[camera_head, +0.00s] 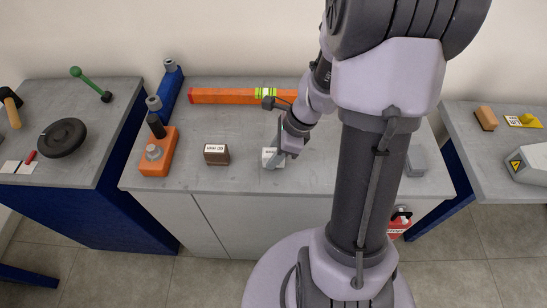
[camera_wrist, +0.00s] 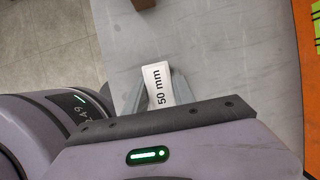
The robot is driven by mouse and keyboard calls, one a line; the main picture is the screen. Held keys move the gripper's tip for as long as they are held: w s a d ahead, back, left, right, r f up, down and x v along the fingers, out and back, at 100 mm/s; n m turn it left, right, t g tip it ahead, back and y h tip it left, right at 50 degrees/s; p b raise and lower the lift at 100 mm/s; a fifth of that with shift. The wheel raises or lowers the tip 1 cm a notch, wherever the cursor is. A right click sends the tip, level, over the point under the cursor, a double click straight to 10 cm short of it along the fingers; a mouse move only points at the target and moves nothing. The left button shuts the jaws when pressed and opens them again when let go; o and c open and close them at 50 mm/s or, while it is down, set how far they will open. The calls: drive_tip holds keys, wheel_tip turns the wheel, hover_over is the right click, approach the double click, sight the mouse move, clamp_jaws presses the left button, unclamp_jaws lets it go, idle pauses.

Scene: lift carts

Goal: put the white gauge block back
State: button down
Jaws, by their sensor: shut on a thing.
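The white gauge block (camera_head: 270,158) is near the front of the middle grey bench top (camera_head: 250,180). My gripper (camera_head: 282,150) is shut on it. In the wrist view the block's white face reads "50 mm" (camera_wrist: 158,84) and sits between the two grey fingers of my gripper (camera_wrist: 157,92). Whether the block touches the bench or hangs just above it I cannot tell. A brown block (camera_head: 216,154) with a white label stands to its left, apart from it; part of it shows at the top of the wrist view (camera_wrist: 142,3).
An orange level (camera_head: 235,96) lies along the back. An orange block with a bolt (camera_head: 157,155) and a blue tool (camera_head: 166,90) are at the left. A grey block (camera_head: 415,163) is at the right. My arm hides much of the bench's right half. Bare bench surrounds the brown block.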

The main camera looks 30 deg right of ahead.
drive_tip(key=shift+r, duration=0.15)
drive_tip(key=c, duration=1.1)
unclamp_jaws()
drive_tip(key=shift+o, duration=0.2)
